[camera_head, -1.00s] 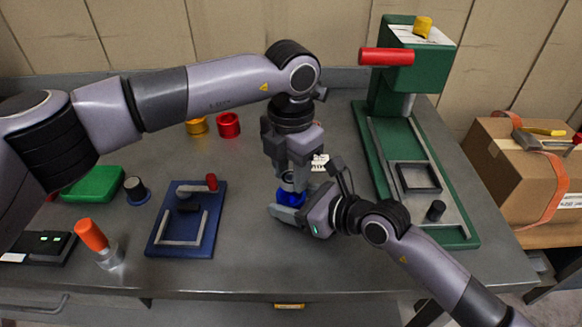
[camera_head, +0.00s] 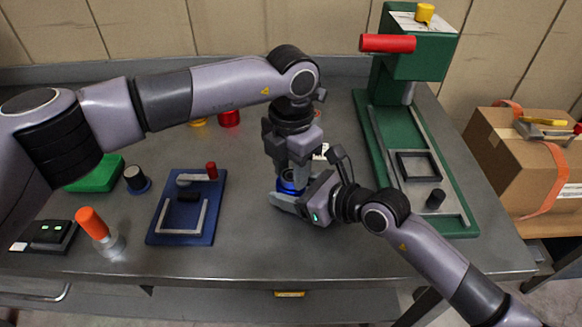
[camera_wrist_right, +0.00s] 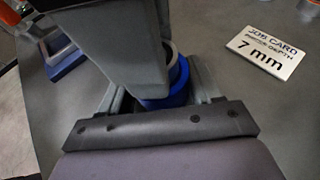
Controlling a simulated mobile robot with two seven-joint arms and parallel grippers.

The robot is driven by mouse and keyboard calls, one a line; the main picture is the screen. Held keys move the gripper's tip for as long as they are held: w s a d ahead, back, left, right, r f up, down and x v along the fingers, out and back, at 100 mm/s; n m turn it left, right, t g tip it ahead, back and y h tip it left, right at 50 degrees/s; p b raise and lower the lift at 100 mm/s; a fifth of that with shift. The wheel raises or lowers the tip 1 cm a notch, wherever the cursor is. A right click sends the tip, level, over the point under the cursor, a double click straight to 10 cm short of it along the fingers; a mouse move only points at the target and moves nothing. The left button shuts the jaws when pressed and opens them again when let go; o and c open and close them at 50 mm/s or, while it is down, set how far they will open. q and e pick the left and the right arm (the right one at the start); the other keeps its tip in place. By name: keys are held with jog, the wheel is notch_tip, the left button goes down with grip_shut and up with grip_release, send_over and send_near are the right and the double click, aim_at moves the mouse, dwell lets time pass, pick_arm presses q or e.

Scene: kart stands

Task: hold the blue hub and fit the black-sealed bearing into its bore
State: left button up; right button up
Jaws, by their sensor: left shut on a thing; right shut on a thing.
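The blue hub (camera_head: 289,186) is held just above or on the bench by my right gripper (camera_head: 287,198), whose fingers reach around it from the side. The hub also shows in the right wrist view (camera_wrist_right: 166,99), partly covered. My left gripper (camera_head: 291,176) points straight down over the hub, shut, with its fingers at the hub's top. A pale curved rim (camera_wrist_right: 170,54) beside the left finger in the wrist view looks like the bearing. Its black seal and the hub's bore are hidden, so I cannot tell how deep it sits.
A green press (camera_head: 408,150) with a red handle stands at right. A job card (camera_wrist_right: 265,50) reading 7 mm lies beside the hub. A blue fixture (camera_head: 214,225), an orange-handled tool (camera_head: 94,224), a green box (camera_head: 98,173) and a red ring (camera_head: 229,118) lie at left.

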pick_arm(q)
jog(key=o, duration=1.2)
notch_tip(320, 180, up, 12)
pick_arm(e)
jog(key=o, duration=1.4)
jog(key=shift+c, duration=0.2)
